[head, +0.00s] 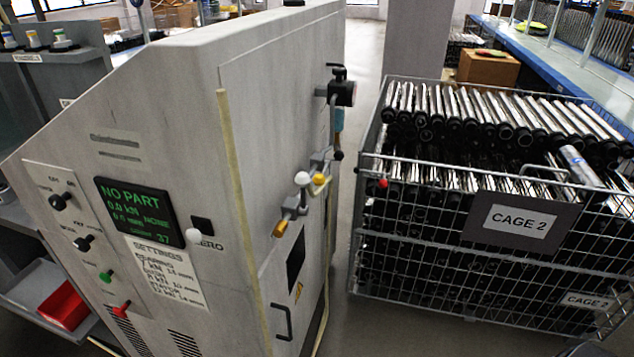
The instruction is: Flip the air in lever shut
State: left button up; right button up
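A grey machine cabinet (190,100) fills the left and middle of the head view. Air fittings stick out from its right side face. At the top is a black fitting with a small handle (341,90), with a blue part (339,119) below it. Lower are a yellow knob (319,179), a white ball (302,178), a black ball end (338,155) and a brass-coloured end piece (281,229). No readable label marks the air in lever, so I cannot tell which fitting it is or its position. Neither gripper is in view.
A wire cage (480,234) labelled CAGE 2, full of metal tubes, stands right of the machine, with a floor gap between them. The front panel has a screen (140,212) reading NO PART and several knobs. A red bin (64,305) sits lower left.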

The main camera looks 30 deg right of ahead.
aim_at(319, 180)
jog(key=i+l+z, duration=0.2)
jog(key=l, duration=0.3)
jog(key=i+l+z, duration=0.2)
jog(key=l, duration=0.3)
jog(key=i+l+z, duration=0.15)
jog(key=l, duration=0.3)
jog(key=i+l+z, duration=0.2)
jog(key=i+l, duration=0.2)
